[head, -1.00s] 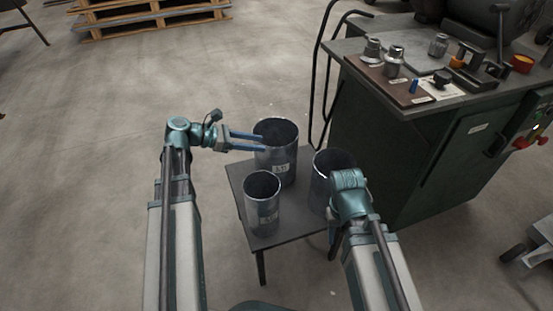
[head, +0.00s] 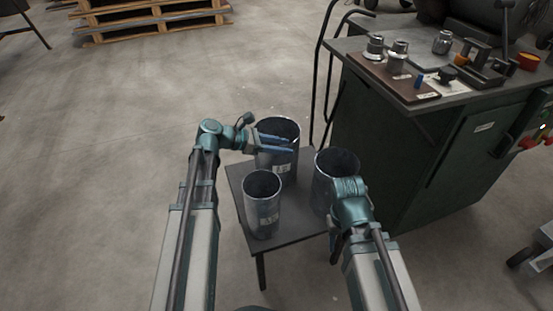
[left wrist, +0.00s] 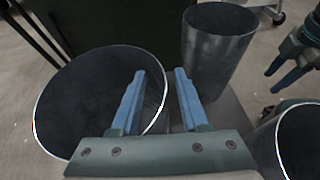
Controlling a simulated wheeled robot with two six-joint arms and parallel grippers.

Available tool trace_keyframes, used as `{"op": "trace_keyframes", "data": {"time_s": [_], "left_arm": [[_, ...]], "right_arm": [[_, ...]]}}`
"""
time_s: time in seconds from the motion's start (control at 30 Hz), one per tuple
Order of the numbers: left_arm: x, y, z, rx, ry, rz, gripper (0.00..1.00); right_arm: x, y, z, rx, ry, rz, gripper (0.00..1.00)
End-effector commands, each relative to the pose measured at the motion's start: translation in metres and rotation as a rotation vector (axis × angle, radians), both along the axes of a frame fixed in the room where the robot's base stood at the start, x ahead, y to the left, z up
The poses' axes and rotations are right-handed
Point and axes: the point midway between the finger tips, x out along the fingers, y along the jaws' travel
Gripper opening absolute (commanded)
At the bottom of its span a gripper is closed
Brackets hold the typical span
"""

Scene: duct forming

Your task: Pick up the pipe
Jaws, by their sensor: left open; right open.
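Three grey metal pipes stand upright with open tops on a small dark table (head: 296,232): a large back pipe (head: 277,163), a smaller front pipe (head: 262,212) and a right pipe (head: 326,190). My left gripper (head: 291,143) is open at the back pipe's mouth. In the left wrist view, the back pipe's rim (left wrist: 36,128) passes between the left fingers (left wrist: 158,72); I cannot tell how deep they reach. My right arm hides part of the right pipe in the head view. My right gripper's open blue fingers (left wrist: 284,72) show in the left wrist view, apart from the right pipe (left wrist: 214,55).
A green machine cabinet (head: 400,160) stands close on the right, with metal fittings on its top. A bent black rail (head: 318,80) rises behind the table. Wooden pallets (head: 150,20) lie at the back left. The floor on the left is clear.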

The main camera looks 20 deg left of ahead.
Motion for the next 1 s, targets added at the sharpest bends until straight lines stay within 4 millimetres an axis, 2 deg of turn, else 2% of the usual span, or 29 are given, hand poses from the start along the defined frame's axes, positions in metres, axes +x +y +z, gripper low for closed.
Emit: {"op": "trace_keyframes", "data": {"time_s": [0.17,0.4,0.43,1.0], "left_arm": [[0.0002,-0.0001,0.0005,0.000,0.000,0.001,0.45],[0.0001,0.0001,0.0004,0.000,0.001,0.000,0.03],[0.0000,0.0000,0.0004,0.000,0.001,0.000,0.00],[-0.0005,0.0000,-0.0001,0.002,0.001,-0.001,0.00]], "right_arm": [[0.0000,0.0001,0.0005,0.000,0.000,0.000,0.50],[0.0000,0.0001,0.0005,0.000,0.000,0.000,0.50],[0.0000,0.0001,0.0005,0.000,0.000,0.000,0.50],[0.0000,0.0000,0.0003,0.000,0.000,0.000,0.50]]}}
